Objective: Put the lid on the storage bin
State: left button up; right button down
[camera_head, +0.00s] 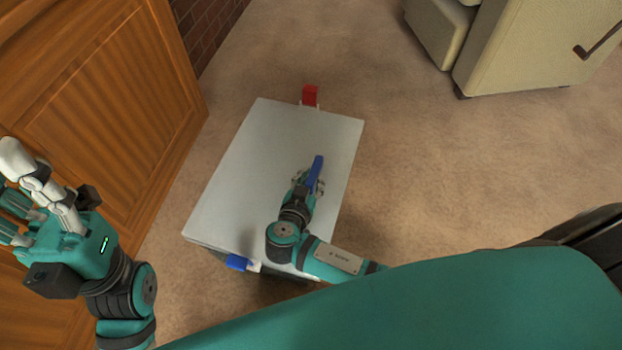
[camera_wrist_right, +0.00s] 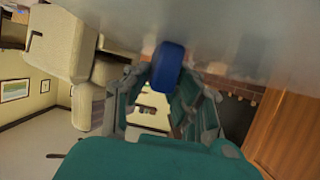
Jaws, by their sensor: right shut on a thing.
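A flat light-grey lid (camera_head: 250,165) covers the top of the storage bin, with a blue handle (camera_head: 316,170) on its right part. My right gripper (camera_head: 308,185) is shut on this blue handle, from above. In the right wrist view the blue handle (camera_wrist_right: 168,68) is between the fingers, against the grey lid surface (camera_wrist_right: 240,40). Little of the bin shows: a dark strip of its side (camera_head: 207,248) below the near edge. A red latch (camera_head: 310,95) is at the far end and a blue latch (camera_head: 237,262) at the near end. Whether the lid is fully seated is hidden. My left gripper (camera_head: 18,195) is open and empty at the left.
A wooden cabinet (camera_head: 110,90) stands close on the left, near my left arm, with a brick wall (camera_head: 205,30) behind it. A cream piece of furniture (camera_head: 530,50) stands at the upper right. Carpet floor (camera_head: 420,170) is clear to the right of the bin.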

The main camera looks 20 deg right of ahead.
jog(key=c, duration=1.1)
grip_release()
jog(key=shift+o, duration=0.2)
jog(key=shift+f, duration=0.15)
jog(key=shift+s, duration=0.15)
jog(key=v, duration=1.2)
jog(key=shift+a, duration=0.1)
